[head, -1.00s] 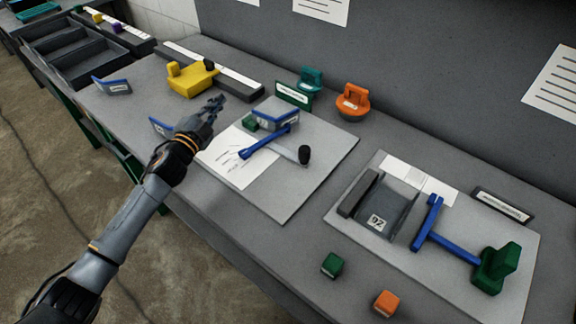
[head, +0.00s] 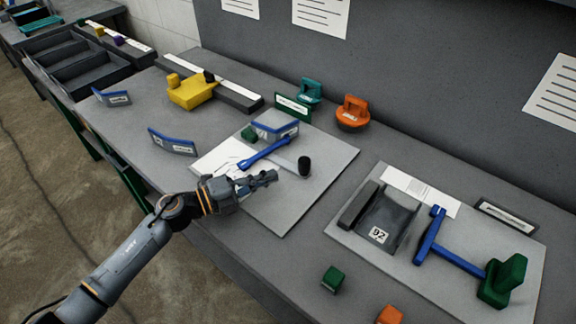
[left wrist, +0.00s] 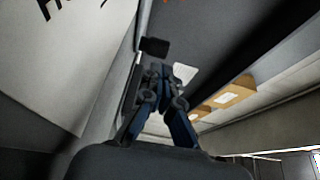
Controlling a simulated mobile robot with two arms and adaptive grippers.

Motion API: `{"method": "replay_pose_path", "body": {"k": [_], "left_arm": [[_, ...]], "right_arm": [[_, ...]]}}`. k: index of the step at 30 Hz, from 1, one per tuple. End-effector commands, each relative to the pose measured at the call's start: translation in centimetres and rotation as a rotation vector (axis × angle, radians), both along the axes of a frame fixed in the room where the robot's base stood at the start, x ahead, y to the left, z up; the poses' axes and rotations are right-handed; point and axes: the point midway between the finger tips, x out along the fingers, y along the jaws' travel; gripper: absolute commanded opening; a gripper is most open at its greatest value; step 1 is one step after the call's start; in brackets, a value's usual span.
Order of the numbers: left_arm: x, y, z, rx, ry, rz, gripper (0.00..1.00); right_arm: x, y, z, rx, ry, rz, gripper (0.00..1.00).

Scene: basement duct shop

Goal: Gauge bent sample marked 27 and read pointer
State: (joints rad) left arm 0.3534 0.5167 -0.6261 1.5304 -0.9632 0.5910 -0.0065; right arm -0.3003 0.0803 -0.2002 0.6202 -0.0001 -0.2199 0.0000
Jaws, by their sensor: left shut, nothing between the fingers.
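My left gripper (head: 262,180) is shut and empty, over the front left of the left grey board (head: 285,208), near the blue lever (head: 264,153) with its black-ended bar. It also shows in the left wrist view (left wrist: 160,75). A blue-edged bent sample (head: 275,130) stands on that board by a small green block (head: 248,133). Two more stand on the bench: one (head: 172,142) left of the board, one (head: 111,97) farther back. Their labels are too small to read. On the right board (head: 455,290), a grey channel piece (head: 390,217) bears a tag resembling "92". My right gripper is out of view.
A blue T-shaped bar (head: 447,250) and green block (head: 502,280) are on the right board. A green cube (head: 333,279) and orange cube (head: 389,315) lie near the front edge. A yellow block (head: 192,91), teal piece (head: 310,90) and orange piece (head: 353,112) stand behind.

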Motion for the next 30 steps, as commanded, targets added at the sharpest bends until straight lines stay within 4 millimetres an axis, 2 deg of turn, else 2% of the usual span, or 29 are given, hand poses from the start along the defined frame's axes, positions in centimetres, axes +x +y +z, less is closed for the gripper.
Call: {"method": "replay_pose_path", "body": {"k": [3, 9, 14, 24, 30], "left_arm": [[1.1, -2.3, 0.2, -0.003, 0.000, -0.001, 0.00], [2.3, -4.5, 0.0, -0.003, 0.001, 0.001, 0.00], [2.7, -5.2, -0.1, 0.000, 0.001, 0.001, 0.00], [2.7, -5.3, -0.1, 0.000, 0.001, 0.003, 0.00], [3.2, -6.3, 0.2, -0.005, 0.003, 0.094, 0.00]], "right_arm": [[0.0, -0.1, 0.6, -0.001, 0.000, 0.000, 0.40], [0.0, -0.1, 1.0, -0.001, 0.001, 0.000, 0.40], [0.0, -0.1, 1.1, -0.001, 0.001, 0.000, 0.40], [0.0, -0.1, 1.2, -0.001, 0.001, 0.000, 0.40], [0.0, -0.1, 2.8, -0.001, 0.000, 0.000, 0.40]]}}
